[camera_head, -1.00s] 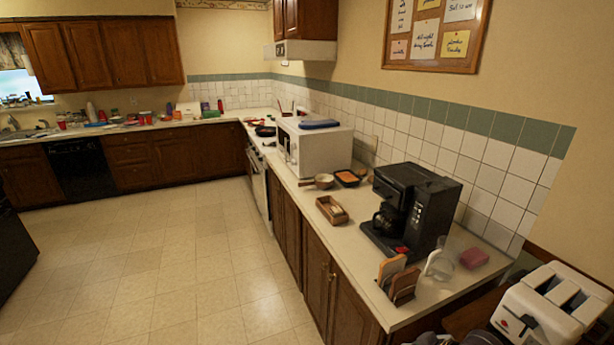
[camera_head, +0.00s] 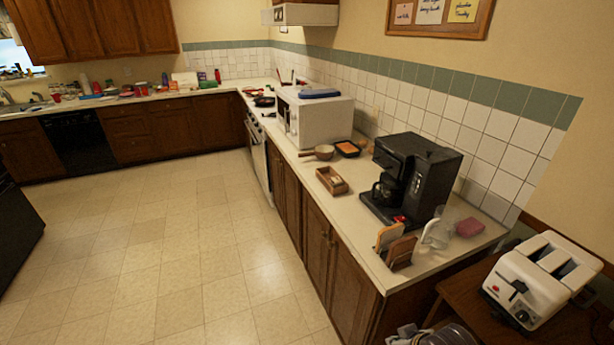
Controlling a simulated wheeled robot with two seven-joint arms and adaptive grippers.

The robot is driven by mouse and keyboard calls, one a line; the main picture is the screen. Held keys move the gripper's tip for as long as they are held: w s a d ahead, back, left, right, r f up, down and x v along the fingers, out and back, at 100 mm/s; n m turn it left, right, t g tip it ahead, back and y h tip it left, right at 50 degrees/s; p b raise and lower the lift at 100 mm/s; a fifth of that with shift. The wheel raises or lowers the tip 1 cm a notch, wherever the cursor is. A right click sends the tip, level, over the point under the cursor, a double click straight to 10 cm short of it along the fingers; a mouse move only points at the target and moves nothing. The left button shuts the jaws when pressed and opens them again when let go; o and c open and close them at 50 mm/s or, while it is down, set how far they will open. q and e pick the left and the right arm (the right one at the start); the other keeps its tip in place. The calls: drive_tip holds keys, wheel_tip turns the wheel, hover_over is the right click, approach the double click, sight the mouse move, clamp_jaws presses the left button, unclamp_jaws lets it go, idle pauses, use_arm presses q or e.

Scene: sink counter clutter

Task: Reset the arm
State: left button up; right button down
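Neither of my arms nor grippers shows clearly in the head view. A grey and dark rounded shape (camera_head: 440,336) is cut off by the bottom edge, and I cannot tell what it is. The counter (camera_head: 352,238) on the right runs back toward the stove and carries a black coffee maker (camera_head: 412,180), a white microwave (camera_head: 316,120), a small wooden box (camera_head: 332,180) and a pink sponge-like block (camera_head: 469,227).
A white toaster (camera_head: 540,278) stands on a wooden table (camera_head: 468,290) at the lower right. Brown slabs in a holder (camera_head: 396,246) sit near the counter's front corner. The tiled floor (camera_head: 170,250) is clear. A far counter (camera_head: 150,95) holds clutter.

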drive_tip(key=shift+s+m+g+h, duration=0.5)
drive_tip(key=shift+s+m, duration=0.4)
drive_tip(key=shift+s, duration=1.25)
wheel_tip(320, 180, down, 33)
drive_tip(key=s+g, duration=0.1)
drive_tip(key=s, duration=0.2)
drive_tip(key=s+d+f, duration=0.2)
drive_tip(key=s+f, duration=0.8)
drive_tip(key=s, duration=0.1)
drive_tip(key=s+d+f+g+b, duration=0.1)
drive_tip(key=s+d+f, duration=0.1)
drive_tip(key=s+f, duration=0.9)
drive_tip(key=shift+g+b, duration=0.3)
